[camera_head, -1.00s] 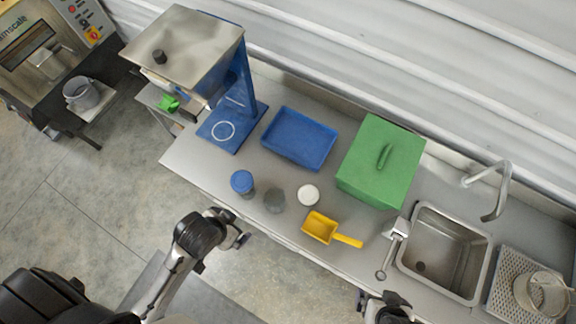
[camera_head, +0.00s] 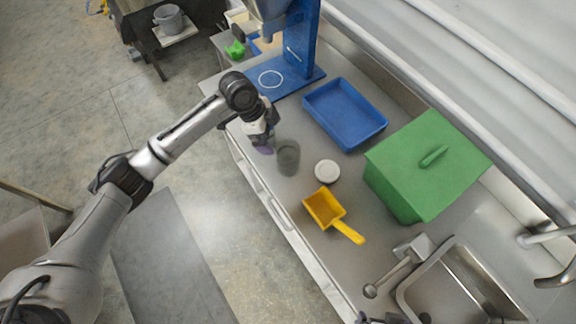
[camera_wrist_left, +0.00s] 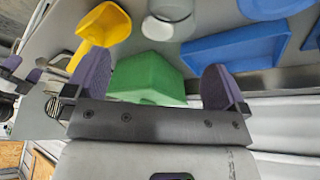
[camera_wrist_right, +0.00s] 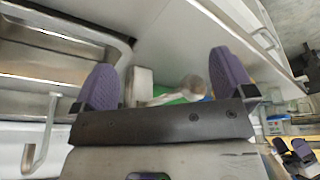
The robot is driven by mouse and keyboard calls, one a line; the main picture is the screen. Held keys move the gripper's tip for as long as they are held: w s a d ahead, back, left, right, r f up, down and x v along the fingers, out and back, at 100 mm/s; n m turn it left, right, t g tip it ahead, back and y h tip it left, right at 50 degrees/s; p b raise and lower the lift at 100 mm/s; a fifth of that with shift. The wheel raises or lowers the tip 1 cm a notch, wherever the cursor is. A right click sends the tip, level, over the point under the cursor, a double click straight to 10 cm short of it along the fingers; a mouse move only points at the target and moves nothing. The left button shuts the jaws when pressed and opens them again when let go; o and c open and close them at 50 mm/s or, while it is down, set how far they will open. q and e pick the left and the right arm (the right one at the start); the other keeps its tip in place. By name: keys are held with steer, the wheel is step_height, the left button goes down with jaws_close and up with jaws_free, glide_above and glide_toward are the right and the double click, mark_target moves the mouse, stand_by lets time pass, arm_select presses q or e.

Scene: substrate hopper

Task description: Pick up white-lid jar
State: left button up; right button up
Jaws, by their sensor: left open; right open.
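The white-lid jar (camera_head: 327,171) stands on the steel counter, right of a grey-lid jar (camera_head: 287,157) and behind the yellow scoop (camera_head: 323,208). Its white lid (camera_wrist_left: 157,28) also shows at the top of the left wrist view. My left gripper (camera_head: 264,147) is over the counter's left front part, left of the grey-lid jar and apart from the white-lid jar. Its purple fingers are open and empty in the left wrist view (camera_wrist_left: 155,82). The blue-lid jar is hidden in the head view, apparently behind my left gripper. My right gripper (camera_wrist_right: 165,80) is open and empty near the sink.
A blue tray (camera_head: 345,112) and a green lidded box (camera_head: 428,165) stand behind the jars. The blue hopper stand (camera_head: 300,50) is at the back left. A sink (camera_head: 460,285) with a faucet (camera_head: 553,240) is at the right. Some counter is clear between scoop and box.

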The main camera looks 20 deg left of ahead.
arm_select(q)
steer(key=w+a, duration=0.1)
steer(key=w, duration=0.1)
steer(key=b, duration=0.1)
glide_above(286, 151)
steer(key=s+d, duration=0.1)
steer(key=s, duration=0.2)
steer(key=f, duration=1.2)
steer(key=shift+s+d, duration=0.2)
steer(key=c, duration=1.1)
